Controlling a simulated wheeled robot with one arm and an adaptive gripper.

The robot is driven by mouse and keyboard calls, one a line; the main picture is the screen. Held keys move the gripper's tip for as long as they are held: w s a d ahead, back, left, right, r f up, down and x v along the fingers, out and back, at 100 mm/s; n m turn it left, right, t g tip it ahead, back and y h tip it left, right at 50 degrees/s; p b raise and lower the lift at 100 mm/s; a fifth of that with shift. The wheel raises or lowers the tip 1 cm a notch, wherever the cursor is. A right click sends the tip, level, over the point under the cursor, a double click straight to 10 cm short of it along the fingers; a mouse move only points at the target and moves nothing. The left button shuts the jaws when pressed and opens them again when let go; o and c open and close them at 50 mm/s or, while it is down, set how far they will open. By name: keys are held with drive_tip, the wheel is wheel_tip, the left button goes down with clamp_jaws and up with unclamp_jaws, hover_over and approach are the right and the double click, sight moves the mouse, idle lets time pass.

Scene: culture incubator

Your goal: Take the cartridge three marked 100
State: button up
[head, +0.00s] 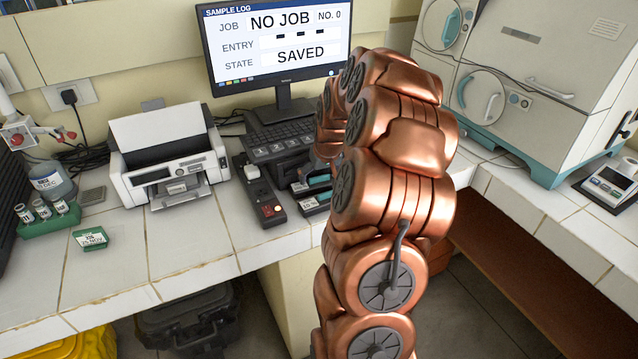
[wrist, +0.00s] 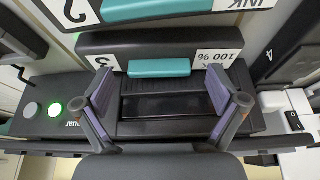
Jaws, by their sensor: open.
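In the wrist view, a dark cartridge (wrist: 160,44) has a teal grip bar on its front edge, a white label reading 100 % at right and a label with a 3 at left. My gripper (wrist: 161,92) is open, its two fingers apart with one on each side of the teal bar; I cannot tell whether they touch anything. Another cartridge (wrist: 160,10) with a teal bar and a label with a 2 lies beyond it. In the head view, dark units with teal parts (head: 316,181) show beside my arm, which hides my gripper and much of them.
A dark control box (head: 265,197) stands left of the cartridges; a green light (wrist: 55,108) glows at left in the wrist view. The keyboard (head: 280,138) and monitor (head: 275,45), reading NO JOB and SAVED, stand behind. A white printer (head: 165,150) is left, an incubator (head: 530,75) right.

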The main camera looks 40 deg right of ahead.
drive_tip(key=c, duration=1.5)
